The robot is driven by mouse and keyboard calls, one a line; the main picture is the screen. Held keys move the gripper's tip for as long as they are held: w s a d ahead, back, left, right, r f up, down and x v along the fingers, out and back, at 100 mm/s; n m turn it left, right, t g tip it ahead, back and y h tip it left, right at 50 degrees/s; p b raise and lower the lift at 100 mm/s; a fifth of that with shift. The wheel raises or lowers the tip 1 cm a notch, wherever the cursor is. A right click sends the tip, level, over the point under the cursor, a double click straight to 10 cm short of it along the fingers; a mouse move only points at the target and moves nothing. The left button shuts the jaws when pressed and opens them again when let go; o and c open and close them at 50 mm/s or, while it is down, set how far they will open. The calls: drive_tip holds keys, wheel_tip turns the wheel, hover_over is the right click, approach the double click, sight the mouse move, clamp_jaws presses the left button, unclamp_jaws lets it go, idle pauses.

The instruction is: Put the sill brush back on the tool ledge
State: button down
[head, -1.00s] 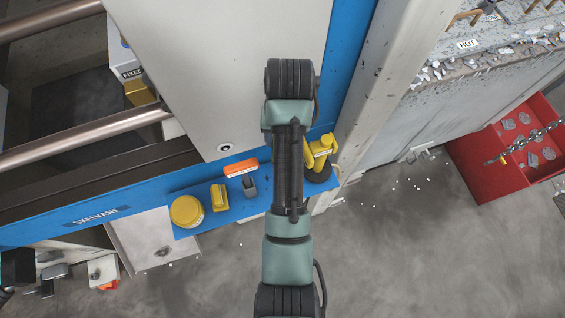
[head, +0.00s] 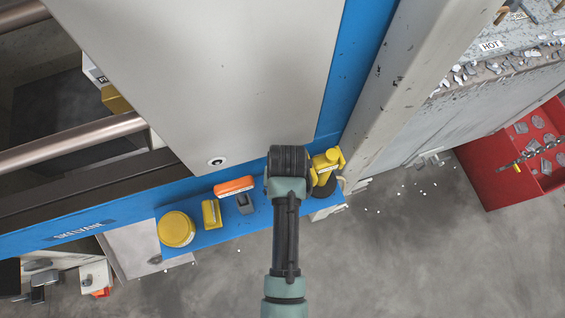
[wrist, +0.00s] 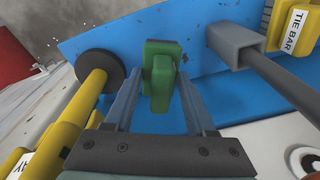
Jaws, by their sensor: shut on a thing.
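The tool ledge (head: 222,233) is a narrow blue shelf along the machine's front in the head view. It also fills the upper middle of the wrist view (wrist: 215,92). In the wrist view my gripper (wrist: 160,78) is shut on a green block-shaped thing (wrist: 160,62), taken to be the sill brush. Its bristles are not visible. It shows in front of the blue ledge, between the black disc and the grey socket; I cannot tell whether it touches the ledge. In the head view my arm hides the gripper and the brush.
On the ledge are a round yellow tin (head: 177,229), a yellow block (head: 211,213), a grey socket (head: 245,204) with an orange-topped tool (head: 234,186), and a yellow tool (head: 325,163) with a black disc, close right of my wrist. The grey door panel (head: 190,70) rises behind.

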wheel_tip(320, 180, down, 4)
drive_tip(key=b, duration=0.3)
drive_tip(key=shift+w, duration=0.1)
drive_tip(key=c, duration=0.5)
unclamp_jaws()
drive_tip(key=shift+f, duration=0.1)
drive_tip(key=r, duration=0.4)
drive_tip(key=s+r, duration=0.1)
drive_tip(key=r, duration=0.3)
drive_tip(key=r+b, duration=0.1)
drive_tip(key=r, duration=0.3)
drive_tip(key=shift+s+d+r, duration=0.15)
drive_tip(key=shift+d, duration=0.05)
